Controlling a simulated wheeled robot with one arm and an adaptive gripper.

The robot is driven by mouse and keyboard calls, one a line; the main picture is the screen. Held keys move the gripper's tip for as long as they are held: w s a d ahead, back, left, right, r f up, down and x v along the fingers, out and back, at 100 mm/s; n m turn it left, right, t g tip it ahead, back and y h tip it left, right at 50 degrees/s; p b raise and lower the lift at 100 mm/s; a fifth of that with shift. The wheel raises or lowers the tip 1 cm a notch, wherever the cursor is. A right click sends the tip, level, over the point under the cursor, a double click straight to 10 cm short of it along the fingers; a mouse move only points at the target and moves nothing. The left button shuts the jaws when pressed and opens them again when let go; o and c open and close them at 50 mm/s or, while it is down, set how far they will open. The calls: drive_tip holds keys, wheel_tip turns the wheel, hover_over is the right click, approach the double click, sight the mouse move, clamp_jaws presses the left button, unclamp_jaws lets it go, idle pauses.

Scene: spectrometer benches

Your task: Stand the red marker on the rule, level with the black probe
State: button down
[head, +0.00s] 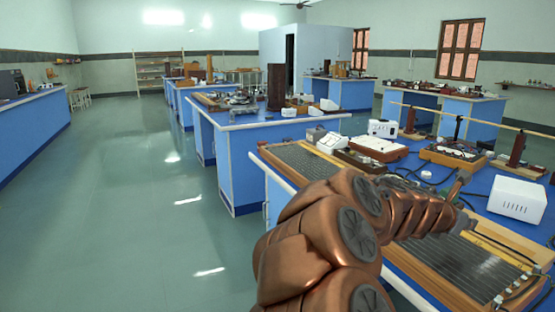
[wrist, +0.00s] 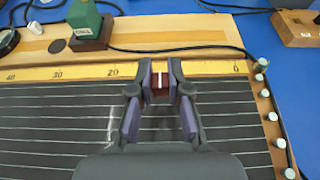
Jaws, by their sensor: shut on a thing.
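My gripper (wrist: 160,72) is shut on the red marker (wrist: 160,92), a small dark red block with a pale line on its top. The fingers hide its sides. The marker is over the yellow rule (wrist: 205,70), between the 20 and 0 marks; whether it touches the rule I cannot tell. The rule also shows in the head view (head: 496,252), along the wired board, where my arm hides part of it and the marker. I cannot make out the black probe for certain in either view.
The dark wired board (wrist: 60,125) lies under my gripper, with several pale terminals (wrist: 270,117) along its right end. A green box (wrist: 84,18) on a dark base stands beyond the rule, with a black cable nearby. A white box (head: 517,199) stands on the blue bench.

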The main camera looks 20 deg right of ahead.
drive_tip(key=w+a+f+n+t+y, duration=0.2)
drive_tip(key=w+a, duration=0.8)
drive_tip(key=a, duration=0.5)
drive_tip(key=w+a+f+n+t+y, duration=0.3)
drive_tip(key=w+a+n+t, duration=0.3)
drive_tip(key=w+a, duration=0.4)
drive_tip(key=w+a+f+n+t+y, duration=0.3)
drive_tip(key=w+a+n, duration=0.3)
drive_tip(key=a, duration=1.5)
drive_tip(key=w+t+y, duration=0.1)
drive_tip(key=w, duration=0.4)
drive_tip(key=shift+f, duration=0.2)
drive_tip(key=shift+r+y, duration=0.1)
drive_tip(key=shift+y, duration=0.2)
drive_tip(key=shift+d, duration=0.15)
wheel_tip(320, 180, up, 22)
drive_tip(key=p, duration=2.2)
